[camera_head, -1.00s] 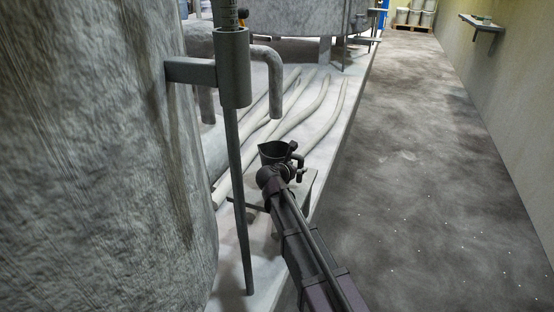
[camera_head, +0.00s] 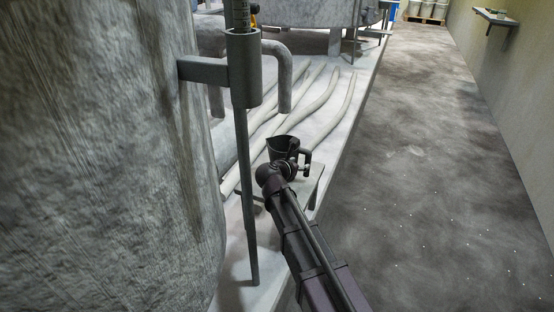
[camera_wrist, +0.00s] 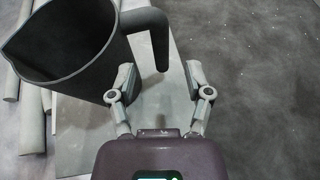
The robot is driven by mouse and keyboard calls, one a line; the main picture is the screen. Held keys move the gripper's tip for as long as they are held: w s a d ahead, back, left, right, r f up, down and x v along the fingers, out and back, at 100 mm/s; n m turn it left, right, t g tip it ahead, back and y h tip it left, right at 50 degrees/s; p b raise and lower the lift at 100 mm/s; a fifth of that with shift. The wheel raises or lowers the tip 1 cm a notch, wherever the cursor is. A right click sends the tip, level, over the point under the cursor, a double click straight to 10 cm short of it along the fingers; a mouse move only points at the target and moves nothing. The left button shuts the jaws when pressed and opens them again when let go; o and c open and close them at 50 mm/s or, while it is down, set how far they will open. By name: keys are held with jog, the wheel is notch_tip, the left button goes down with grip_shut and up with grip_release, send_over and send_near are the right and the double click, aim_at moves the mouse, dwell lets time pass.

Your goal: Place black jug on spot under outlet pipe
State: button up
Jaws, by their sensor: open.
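The black jug (camera_head: 283,148) stands upright on a small grey stand (camera_head: 318,183) in the head view, with its handle toward the right. In the wrist view the jug (camera_wrist: 62,52) fills the upper left, and its handle hangs down near the gap between my fingers. My gripper (camera_wrist: 160,80) is open and empty, just short of the handle; in the head view my wrist hides most of it. The outlet pipe (camera_head: 284,75) bends down from the left, behind and above the jug. I cannot make out a marked spot under it.
A large grey tank (camera_head: 110,150) fills the left side, with an upright rod (camera_head: 248,200) beside it. Several pale hoses (camera_head: 325,95) lie on the light platform. The dark floor (camera_head: 430,180) at right is clear. A wall shelf (camera_head: 496,17) is far off.

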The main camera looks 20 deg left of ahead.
jog(key=shift+s, duration=0.1)
jog(key=s+d+f+m+g, duration=0.25)
jog(key=d+m, duration=0.25)
jog(key=d, duration=0.3)
jog(key=s+d+f+m+g+h, duration=0.1)
jog(key=d+f+m+g, duration=0.15)
jog(key=d+m, duration=0.45)
jog(key=s+d+f+m+g, duration=0.2)
jog(key=d+f+m, duration=0.15)
jog(key=d, duration=0.55)
jog(key=s+d+f+m+g+y, duration=0.3)
jog(key=s+d+m+g, duration=0.3)
jog(key=s+d+m, duration=0.6)
jog(key=s+m+y, duration=0.1)
jog(key=s+m, duration=0.1)
jog(key=m, duration=0.3)
jog(key=shift+s+d+y, duration=0.15)
jog(key=shift+s+y, duration=0.1)
jog(key=shift+y, duration=0.05)
